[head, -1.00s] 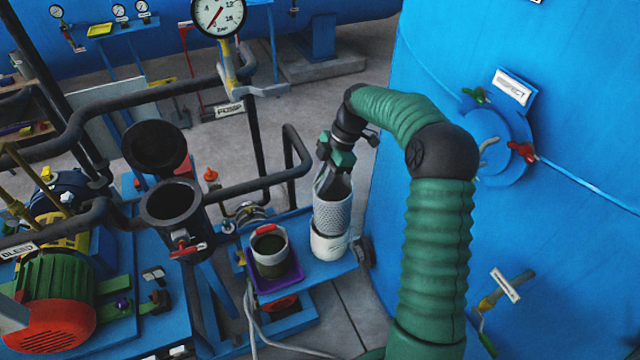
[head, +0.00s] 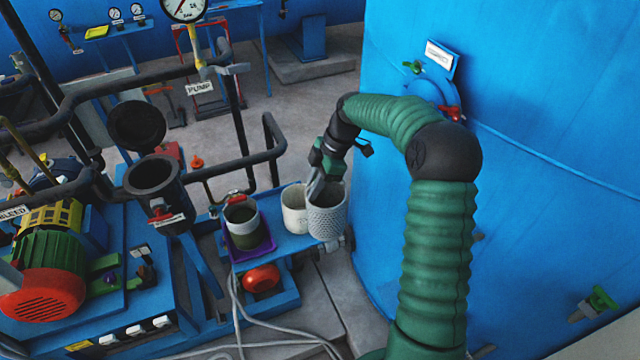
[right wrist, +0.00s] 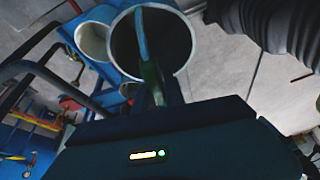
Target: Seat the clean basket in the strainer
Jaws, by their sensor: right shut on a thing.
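The clean basket (head: 328,217) is a pale grey perforated cup. My right gripper (head: 319,188) is shut on its rim and holds it upright, mouth up, beside a white holder (head: 293,212). In the right wrist view my gripper (right wrist: 152,80) crosses the open mouth of the basket (right wrist: 187,52). The strainer (head: 158,205) is a black upright cylinder with an open mouth, well left of the basket. Its round black lid (head: 137,126) stands open behind it. The strainer's inside is dark. My left gripper is not in view.
A second basket with dark green contents (head: 243,228) stands in a purple tray (head: 254,252) between strainer and holder. Black pipes (head: 240,170) rise behind. A pressure gauge (head: 186,6) is above. A large blue vessel (head: 540,160) bounds the right side.

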